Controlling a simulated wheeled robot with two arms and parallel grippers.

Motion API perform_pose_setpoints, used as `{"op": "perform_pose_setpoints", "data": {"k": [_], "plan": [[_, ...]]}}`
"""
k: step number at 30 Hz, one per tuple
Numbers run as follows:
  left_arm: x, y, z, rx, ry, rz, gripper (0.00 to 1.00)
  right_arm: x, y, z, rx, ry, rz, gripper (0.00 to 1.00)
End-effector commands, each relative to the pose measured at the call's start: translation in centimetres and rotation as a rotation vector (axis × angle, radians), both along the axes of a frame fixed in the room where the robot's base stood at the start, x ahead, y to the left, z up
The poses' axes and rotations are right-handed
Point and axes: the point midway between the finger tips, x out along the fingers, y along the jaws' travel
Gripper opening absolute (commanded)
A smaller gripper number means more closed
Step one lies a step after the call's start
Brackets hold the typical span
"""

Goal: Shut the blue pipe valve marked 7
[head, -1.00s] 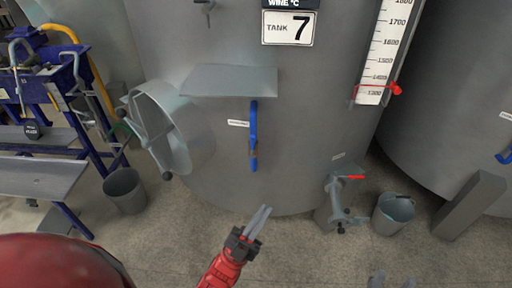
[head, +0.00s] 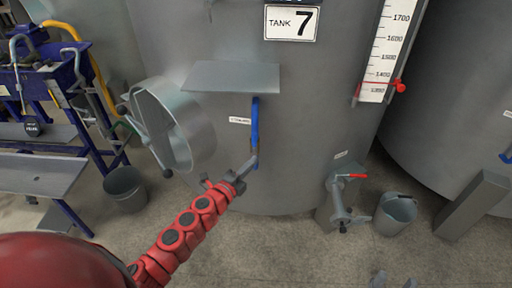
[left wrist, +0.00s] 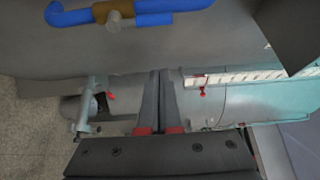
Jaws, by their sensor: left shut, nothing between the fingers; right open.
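A blue pipe (head: 255,118) with a brass valve body runs upright on the front of the grey tank marked 7 (head: 292,22). In the left wrist view the blue pipe (left wrist: 72,17) crosses the top, with the brass valve body (left wrist: 104,11) in its middle and a grey round stub (left wrist: 120,20) on it. My left gripper (head: 250,165) is shut and empty, its tips by the pipe's lower part and partly covering it. In the left wrist view my left gripper (left wrist: 160,75) shows a gap to the pipe. My right gripper (head: 393,281) is open at the bottom edge.
A grey shelf plate (head: 232,76) juts out above the pipe. A round open hatch (head: 185,125) stands to its left. A red-handled tap (head: 340,195) and a bucket (head: 395,214) are at lower right. Another bucket (head: 124,188) stands left.

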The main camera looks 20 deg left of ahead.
Motion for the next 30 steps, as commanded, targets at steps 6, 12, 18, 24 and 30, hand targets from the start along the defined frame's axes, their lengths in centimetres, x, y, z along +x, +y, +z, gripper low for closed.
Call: {"op": "perform_pose_setpoints", "data": {"k": [6, 12, 18, 24, 30], "plan": [[2.2, -0.7, 0.3, -0.003, -0.002, -0.002, 0.0, 0.0, 0.0, 0.5, 0.0, 0.0, 0.0, 0.5], [5.8, -1.6, 0.4, -0.004, -0.004, -0.002, 0.0, 0.0, 0.0, 1.0, 0.0, 0.0, 0.0, 0.5], [9.1, -2.3, 0.2, -0.006, -0.002, 0.001, 0.0, 0.0, 0.0, 1.4, 0.0, 0.0, 0.0, 0.5], [9.4, 0.0, 0.1, -0.002, 0.0, 0.003, 0.0, 0.0, 0.0, 1.8, 0.0, 0.0, 0.0, 0.5], [9.3, 1.4, 0.0, -0.002, 0.0, 0.0, 0.0, 0.0, 0.0, 2.0, 0.0, 0.0, 0.0, 0.5]]}}
